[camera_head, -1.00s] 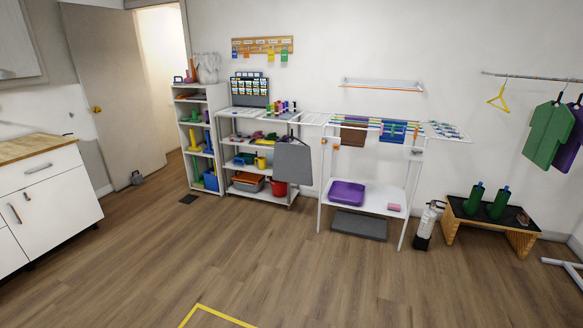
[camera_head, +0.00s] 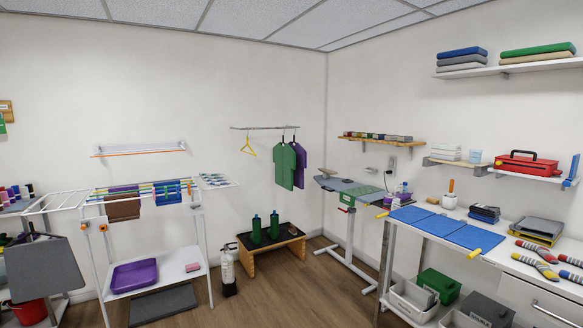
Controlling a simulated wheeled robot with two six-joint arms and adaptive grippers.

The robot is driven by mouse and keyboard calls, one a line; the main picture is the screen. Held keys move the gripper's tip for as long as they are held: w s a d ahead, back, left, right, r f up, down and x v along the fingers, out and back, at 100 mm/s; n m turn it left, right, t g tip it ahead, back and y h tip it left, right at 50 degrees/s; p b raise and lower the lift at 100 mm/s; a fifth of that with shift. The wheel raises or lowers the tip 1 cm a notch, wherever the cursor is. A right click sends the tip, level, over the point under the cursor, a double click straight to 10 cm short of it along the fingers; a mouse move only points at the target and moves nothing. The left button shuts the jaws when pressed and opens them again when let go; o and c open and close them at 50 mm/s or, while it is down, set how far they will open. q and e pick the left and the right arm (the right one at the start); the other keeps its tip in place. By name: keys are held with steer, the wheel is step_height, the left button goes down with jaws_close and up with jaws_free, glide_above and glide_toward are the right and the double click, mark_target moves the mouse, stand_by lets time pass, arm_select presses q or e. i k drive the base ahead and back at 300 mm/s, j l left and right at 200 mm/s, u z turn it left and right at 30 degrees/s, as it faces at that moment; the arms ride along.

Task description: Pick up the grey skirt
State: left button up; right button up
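The grey skirt (camera_head: 45,269) hangs at the far left of the head view, a flat grey piece that widens toward its bottom. It hangs in front of the shelf unit, near the left end of the white drying rack (camera_head: 68,204). How it is held at its top is too small to tell. Neither of my grippers is in view.
A red bucket (camera_head: 28,312) stands below the skirt. A purple basin (camera_head: 134,276) sits on the rack's lower shelf, with a grey mat (camera_head: 163,305) on the floor. A fire extinguisher (camera_head: 228,270) and a low bench (camera_head: 272,262) stand to the right. Wood floor shows in front.

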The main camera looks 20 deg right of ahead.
mark_target(45, 268)
steer(key=i+j+u, duration=0.6)
steer(key=j+u, duration=0.15)
steer(key=i+j+u, duration=0.2)
steer(key=i+u, duration=0.15)
steer(key=i+j+u, duration=0.25)
steer(key=i, duration=0.6)
steer(key=i+u, duration=0.25)
steer(key=i, duration=0.6)
steer(key=i+z, duration=0.15)
steer(key=i, duration=1)
steer(key=i+z, duration=0.15)
steer(key=i, duration=1.05)
steer(key=i+j+z, duration=0.15)
steer(key=i+z, duration=0.35)
steer(key=i+j+z, duration=0.6)
steer(key=z, duration=0.35)
steer(key=i+j+z, duration=0.15)
steer(key=z, duration=0.3)
steer(key=i+j+z, duration=0.1)
steer(key=z, duration=0.4)
steer(key=j+z, duration=0.25)
steer(key=z, duration=0.2)
steer(key=i+j+z, duration=0.1)
steer(key=j+z, duration=0.15)
steer(key=z, duration=0.2)
steer(key=j+z, duration=0.2)
steer(key=z, duration=0.25)
